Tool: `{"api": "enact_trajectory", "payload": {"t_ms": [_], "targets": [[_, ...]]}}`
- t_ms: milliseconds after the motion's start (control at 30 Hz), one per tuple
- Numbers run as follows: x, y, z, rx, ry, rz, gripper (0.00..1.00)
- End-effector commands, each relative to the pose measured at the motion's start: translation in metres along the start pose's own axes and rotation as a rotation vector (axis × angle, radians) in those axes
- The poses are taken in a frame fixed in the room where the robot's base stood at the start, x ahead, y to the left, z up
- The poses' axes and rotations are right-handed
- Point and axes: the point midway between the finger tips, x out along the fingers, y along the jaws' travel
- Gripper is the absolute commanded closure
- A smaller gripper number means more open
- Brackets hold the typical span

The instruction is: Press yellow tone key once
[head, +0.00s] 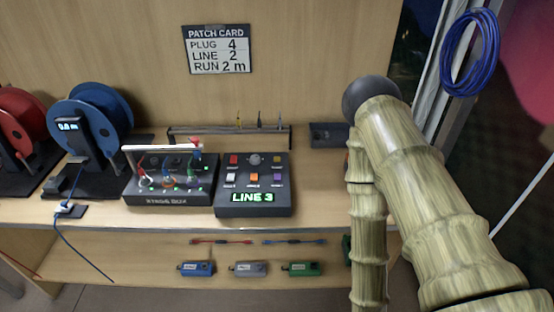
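My arm rises at the right and bends down past the bottom edge. My gripper is out of view, so its opening is hidden.
A socket box (170,199) with a white bar and plugged leads stands left of the key box. Blue (92,112) and red (14,128) reels stand further left. A tool rack (230,133) is behind. A shelf below holds several coloured modules. Blue cable (470,55) hangs upper right.

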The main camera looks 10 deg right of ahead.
Motion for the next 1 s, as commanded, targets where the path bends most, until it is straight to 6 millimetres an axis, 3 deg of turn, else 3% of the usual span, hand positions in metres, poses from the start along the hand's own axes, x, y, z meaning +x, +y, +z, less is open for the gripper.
{"api": "enact_trajectory", "payload": {"t_ms": [33, 300, 333, 1000], "targets": [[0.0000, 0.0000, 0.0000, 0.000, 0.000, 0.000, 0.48], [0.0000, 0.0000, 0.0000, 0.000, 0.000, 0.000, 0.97], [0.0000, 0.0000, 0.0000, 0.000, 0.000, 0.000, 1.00], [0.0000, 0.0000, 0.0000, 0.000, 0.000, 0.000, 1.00]]}}
